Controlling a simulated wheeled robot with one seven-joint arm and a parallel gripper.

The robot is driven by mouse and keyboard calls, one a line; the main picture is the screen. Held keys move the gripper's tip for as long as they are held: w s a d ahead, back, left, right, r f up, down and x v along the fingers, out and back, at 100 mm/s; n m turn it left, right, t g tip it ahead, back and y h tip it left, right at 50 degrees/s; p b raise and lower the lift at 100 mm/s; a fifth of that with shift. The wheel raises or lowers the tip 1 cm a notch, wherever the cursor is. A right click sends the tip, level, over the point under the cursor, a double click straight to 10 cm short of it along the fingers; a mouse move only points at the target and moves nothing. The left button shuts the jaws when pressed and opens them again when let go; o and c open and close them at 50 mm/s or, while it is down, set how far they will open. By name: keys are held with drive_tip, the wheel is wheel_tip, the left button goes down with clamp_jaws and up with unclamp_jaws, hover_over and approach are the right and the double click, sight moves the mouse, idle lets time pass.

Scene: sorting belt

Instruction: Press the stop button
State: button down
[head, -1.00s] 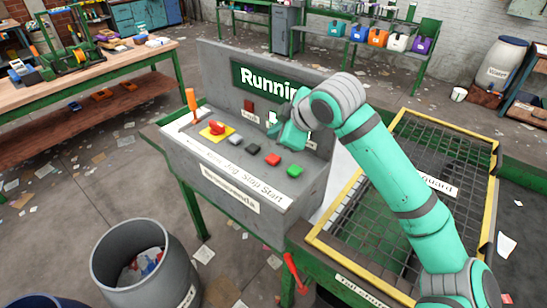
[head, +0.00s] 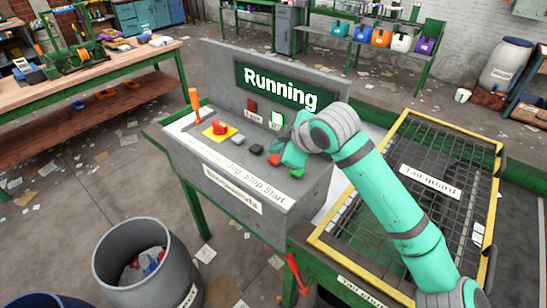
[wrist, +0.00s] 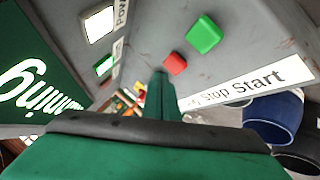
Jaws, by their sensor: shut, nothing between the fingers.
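The red stop button (head: 273,160) is a small square button on the grey sloped console, between a black button (head: 256,149) and the green start button (head: 297,173). The stop button also shows in the wrist view (wrist: 174,63), with the green one (wrist: 203,35) beyond it. My gripper (head: 276,149) is shut and empty, just above the panel beside the stop button. In the wrist view its fingertips (wrist: 160,78) point close to the red button; I cannot tell whether they touch. The display (head: 280,87) reads "Running".
A red mushroom button (head: 219,128) on a yellow plate, a grey button (head: 238,139) and an orange-handled lever (head: 194,99) are to the left. The mesh tail guard (head: 430,180) lies right, under my arm. A grey bin (head: 118,290) stands in front.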

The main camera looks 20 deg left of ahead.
drive_tip(key=shift+d, duration=0.25)
drive_tip(key=shift+a, duration=0.1)
idle(0.4)
drive_tip(key=shift+w, duration=0.15)
idle(0.3)
drive_tip(key=shift+a, duration=0.15)
drive_tip(key=shift+d+f, duration=0.1)
drive_tip(key=shift+d, duration=0.2)
drive_tip(key=shift+s+a+f, duration=0.15)
drive_tip(key=shift+s+f, duration=0.1)
drive_tip(key=shift+f, duration=0.05)
